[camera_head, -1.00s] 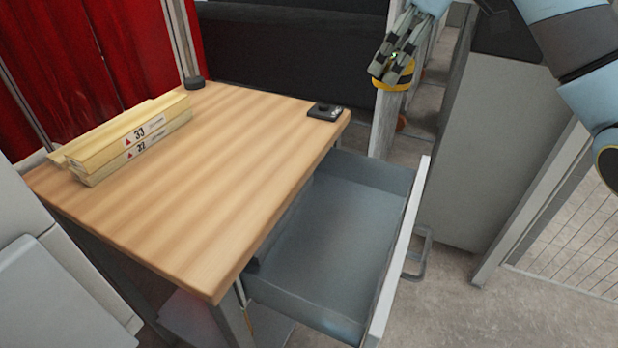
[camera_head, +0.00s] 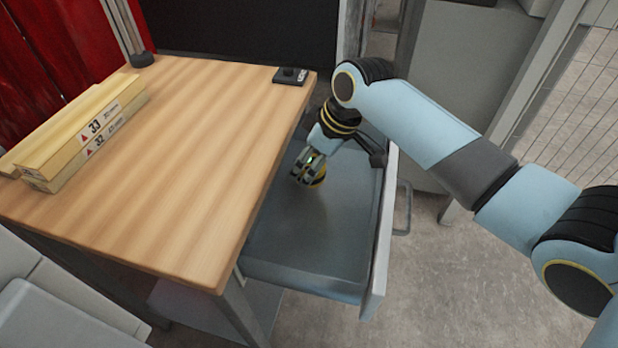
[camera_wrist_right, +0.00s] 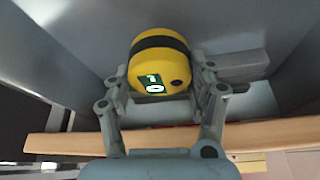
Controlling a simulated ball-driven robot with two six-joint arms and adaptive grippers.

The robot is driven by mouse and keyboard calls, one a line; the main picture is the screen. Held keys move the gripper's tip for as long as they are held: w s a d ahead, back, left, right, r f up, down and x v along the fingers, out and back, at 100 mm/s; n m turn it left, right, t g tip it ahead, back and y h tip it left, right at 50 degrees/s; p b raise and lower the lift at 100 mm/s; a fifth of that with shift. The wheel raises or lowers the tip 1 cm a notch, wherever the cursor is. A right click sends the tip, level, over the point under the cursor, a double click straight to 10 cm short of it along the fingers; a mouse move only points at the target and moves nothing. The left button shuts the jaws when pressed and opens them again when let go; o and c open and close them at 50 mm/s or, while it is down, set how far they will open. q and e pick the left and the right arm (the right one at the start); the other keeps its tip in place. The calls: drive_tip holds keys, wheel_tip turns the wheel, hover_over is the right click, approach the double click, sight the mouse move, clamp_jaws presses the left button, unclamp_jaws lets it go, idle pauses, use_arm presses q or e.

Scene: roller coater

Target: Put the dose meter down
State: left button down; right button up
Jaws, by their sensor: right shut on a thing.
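The dose meter (camera_wrist_right: 160,64) is a rounded yellow thing with a black band and a small dark-green display. In the wrist view it sits between the fingers of my right gripper (camera_wrist_right: 158,90), which is shut on it. In the head view my right gripper (camera_head: 306,172) points down into the open grey drawer (camera_head: 310,240), with a bit of the yellow dose meter (camera_head: 320,177) showing beside the fingers. I cannot tell whether the dose meter touches the drawer floor. My left gripper is not in view.
The wooden table (camera_head: 190,150) stands left of the drawer, its edge close to my right gripper. Yellow boxes (camera_head: 85,130) marked 33 and 32 lie on its left. A small black device (camera_head: 290,76) sits at its far right corner. The near part of the drawer is empty.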

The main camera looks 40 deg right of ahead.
wheel_tip(320, 180, down, 4)
drive_tip(key=shift+f+b, duration=0.15)
drive_tip(key=shift+b, duration=0.2)
drive_tip(key=o, duration=1.3)
drive_tip(key=shift+o, duration=0.2)
drive_tip(key=p+v, duration=0.2)
drive_tip(key=v, duration=1)
